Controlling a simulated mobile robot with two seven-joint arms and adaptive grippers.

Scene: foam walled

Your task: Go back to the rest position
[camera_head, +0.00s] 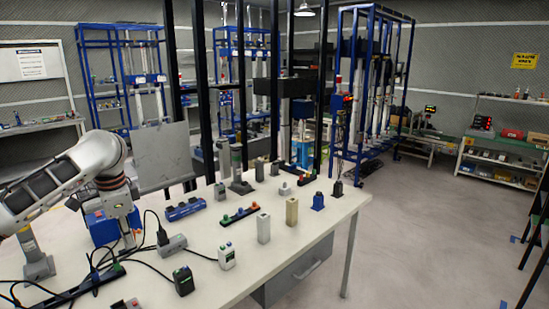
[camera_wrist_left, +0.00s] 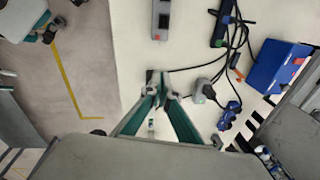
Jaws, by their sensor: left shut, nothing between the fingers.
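My left gripper (camera_wrist_left: 162,82) is shut and empty in the left wrist view, its green-sided fingers meeting at the tips above the white tabletop. In the head view my left arm comes in from the left, and the left gripper (camera_head: 129,238) points down over the left part of the white table (camera_head: 335,208). A blue box (camera_head: 103,228) stands beside it there; a blue box (camera_wrist_left: 277,68) also shows at the right of the left wrist view. My right gripper is in neither view.
Open floor (camera_head: 420,225) lies to the right.

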